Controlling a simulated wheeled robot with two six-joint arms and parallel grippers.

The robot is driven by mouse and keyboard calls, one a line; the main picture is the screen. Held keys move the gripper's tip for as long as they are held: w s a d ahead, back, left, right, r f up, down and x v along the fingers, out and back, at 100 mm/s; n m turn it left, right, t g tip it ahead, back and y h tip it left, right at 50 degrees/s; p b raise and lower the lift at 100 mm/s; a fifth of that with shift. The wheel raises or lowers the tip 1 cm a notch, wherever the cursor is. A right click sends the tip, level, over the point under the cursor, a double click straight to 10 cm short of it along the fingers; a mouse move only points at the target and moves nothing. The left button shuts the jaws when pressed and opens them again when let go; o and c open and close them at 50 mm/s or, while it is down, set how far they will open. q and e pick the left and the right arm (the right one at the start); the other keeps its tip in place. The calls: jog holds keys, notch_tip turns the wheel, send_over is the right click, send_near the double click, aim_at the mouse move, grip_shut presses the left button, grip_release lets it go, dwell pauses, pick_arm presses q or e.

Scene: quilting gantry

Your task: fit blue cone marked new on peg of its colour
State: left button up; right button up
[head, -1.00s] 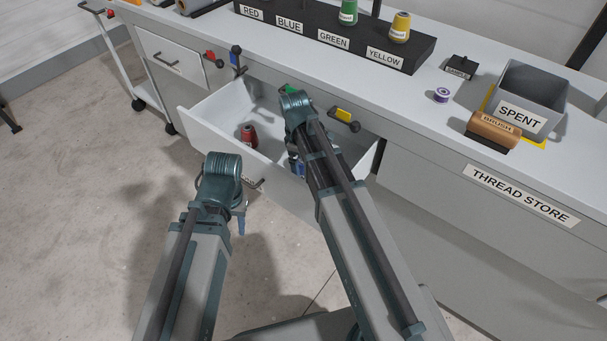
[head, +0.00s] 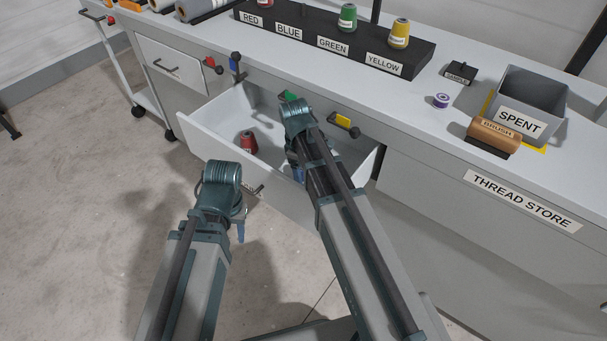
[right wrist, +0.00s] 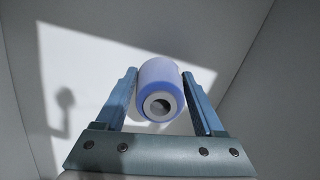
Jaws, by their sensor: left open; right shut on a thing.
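A blue cone (right wrist: 160,85) sits between the fingers of my right gripper (right wrist: 160,78), which is shut on it. Its hollow end faces the right wrist camera; no label shows. In the head view my right gripper is inside the open drawer (head: 213,150), mostly hidden behind my own arm. My left gripper (head: 240,231) is open and empty, in front of the drawer and apart from it. The peg rack (head: 335,37) stands on the bench with labels RED, BLUE, GREEN and YELLOW. A bare peg (head: 303,9) shows above BLUE. Green (head: 347,18) and yellow (head: 399,33) cones stand above theirs.
A red cone (head: 248,142) stands in the drawer. On the bench are a purple spool (head: 441,100), a SAMPLE block (head: 461,73), a brush (head: 494,131) and a grey SPENT bin (head: 525,98). The bench front strip by the rack is clear.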

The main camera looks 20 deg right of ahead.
notch_tip(320, 180, up, 20)
jog(key=p, duration=2)
jog(key=shift+a+r, duration=0.1)
